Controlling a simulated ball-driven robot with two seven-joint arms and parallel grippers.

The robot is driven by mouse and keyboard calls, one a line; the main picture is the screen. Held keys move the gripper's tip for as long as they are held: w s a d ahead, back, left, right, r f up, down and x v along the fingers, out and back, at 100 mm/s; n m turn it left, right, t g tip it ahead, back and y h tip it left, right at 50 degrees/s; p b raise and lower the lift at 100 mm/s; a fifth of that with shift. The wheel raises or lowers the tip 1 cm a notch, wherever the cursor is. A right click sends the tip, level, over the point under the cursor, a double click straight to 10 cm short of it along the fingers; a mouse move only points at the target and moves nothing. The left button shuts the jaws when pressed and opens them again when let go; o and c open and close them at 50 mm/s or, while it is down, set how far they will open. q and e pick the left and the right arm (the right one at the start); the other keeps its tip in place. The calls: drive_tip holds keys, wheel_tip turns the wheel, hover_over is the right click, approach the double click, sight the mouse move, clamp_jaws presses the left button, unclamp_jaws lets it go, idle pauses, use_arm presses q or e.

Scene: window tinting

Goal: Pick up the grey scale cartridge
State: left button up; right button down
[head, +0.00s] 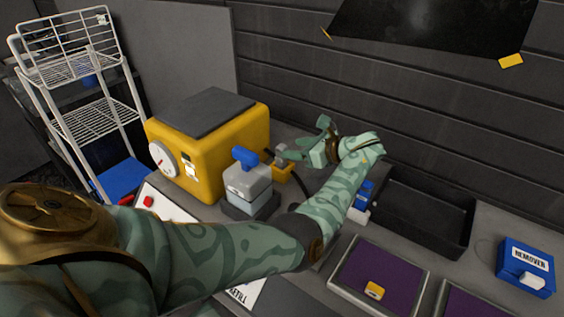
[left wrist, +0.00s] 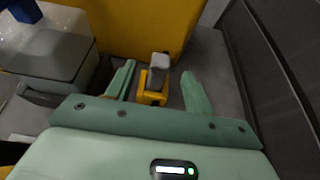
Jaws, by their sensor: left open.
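The grey scale cartridge seems to be the small grey block (left wrist: 159,66) standing upright in a yellow holder (left wrist: 153,88) in the left wrist view. The holder also shows in the head view (head: 284,174), beside the yellow machine, where the cartridge is hard to make out. My left gripper (head: 303,142) is open and empty, pointing left toward the holder. In the left wrist view its fingers (left wrist: 158,76) stand on either side of the cartridge, with a visible gap on both sides. My right gripper is not in view.
The yellow machine (head: 205,140) stands behind the holder. A grey container with a blue top (head: 247,186) stands close to its left. A black bin (head: 420,213), a blue remover box (head: 525,268) and a purple-topped tray (head: 380,277) lie to the right. A dark wall runs behind.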

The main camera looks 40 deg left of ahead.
sight(277, 148)
use_arm(q)
drive_tip(key=b+x, duration=0.1)
drive_tip(key=x, duration=0.7)
drive_tip(key=shift+w+f, duration=0.15)
drive_tip(key=shift+d, duration=0.1)
drive_tip(key=c, duration=1.1)
